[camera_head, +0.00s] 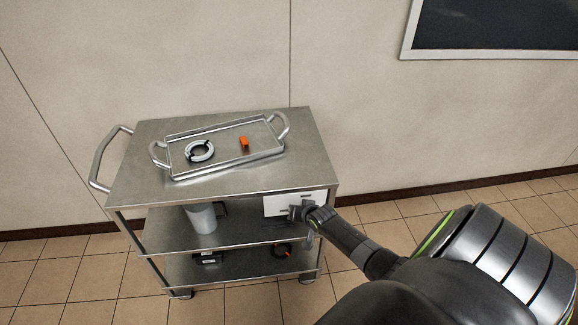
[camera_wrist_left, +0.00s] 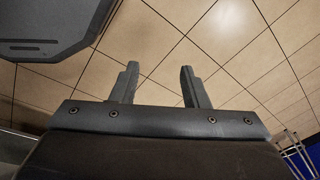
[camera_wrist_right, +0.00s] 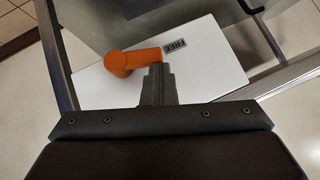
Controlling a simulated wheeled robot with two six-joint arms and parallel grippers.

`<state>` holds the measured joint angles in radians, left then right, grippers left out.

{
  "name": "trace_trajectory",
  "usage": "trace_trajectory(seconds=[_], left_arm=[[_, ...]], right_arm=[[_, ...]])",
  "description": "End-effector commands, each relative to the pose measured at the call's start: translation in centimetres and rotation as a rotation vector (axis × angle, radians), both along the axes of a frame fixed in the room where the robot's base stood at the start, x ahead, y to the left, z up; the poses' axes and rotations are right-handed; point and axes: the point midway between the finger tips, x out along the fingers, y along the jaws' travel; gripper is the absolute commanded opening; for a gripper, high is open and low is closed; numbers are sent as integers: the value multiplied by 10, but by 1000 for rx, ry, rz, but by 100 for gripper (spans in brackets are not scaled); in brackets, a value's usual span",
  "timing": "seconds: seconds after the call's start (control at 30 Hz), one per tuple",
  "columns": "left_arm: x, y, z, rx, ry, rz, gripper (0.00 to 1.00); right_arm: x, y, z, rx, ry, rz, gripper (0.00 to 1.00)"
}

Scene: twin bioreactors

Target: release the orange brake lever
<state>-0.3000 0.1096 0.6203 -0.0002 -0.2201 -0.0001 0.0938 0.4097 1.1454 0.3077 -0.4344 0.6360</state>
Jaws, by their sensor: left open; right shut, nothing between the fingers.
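The orange brake lever (camera_wrist_right: 128,60) shows in the right wrist view, on a white panel (camera_wrist_right: 205,82) with a small "FREE" label (camera_wrist_right: 174,45) beside the lever's right end. My right gripper (camera_wrist_right: 156,72) is shut and empty, its fingertips right at the lever's right end; I cannot tell whether they touch. In the head view my right gripper (camera_head: 300,211) is in front of the white panel (camera_head: 282,204) on the cart's right side, and the lever is hidden there. My left gripper (camera_wrist_left: 158,80) is open and empty, with floor tiles behind it; it is not in the head view.
The steel cart (camera_head: 150,188) carries a tray (camera_head: 225,160) with a grey ring (camera_head: 199,151) and an orange part (camera_head: 244,143). Free floor lies right of the cart.

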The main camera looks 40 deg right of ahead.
Motion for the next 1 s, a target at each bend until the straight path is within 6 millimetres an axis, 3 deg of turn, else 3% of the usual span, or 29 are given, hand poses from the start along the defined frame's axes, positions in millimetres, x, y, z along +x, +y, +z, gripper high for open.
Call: trace_trajectory(seconds=[0.3,1.0], left_arm=[[1,-33,-1,-41,-3,13,41],[1,-21,0,-26,-2,8,41]], right_arm=[[5,1,-4,-5,-4,2,0],[5,5,-8,1,-2,0,0]])
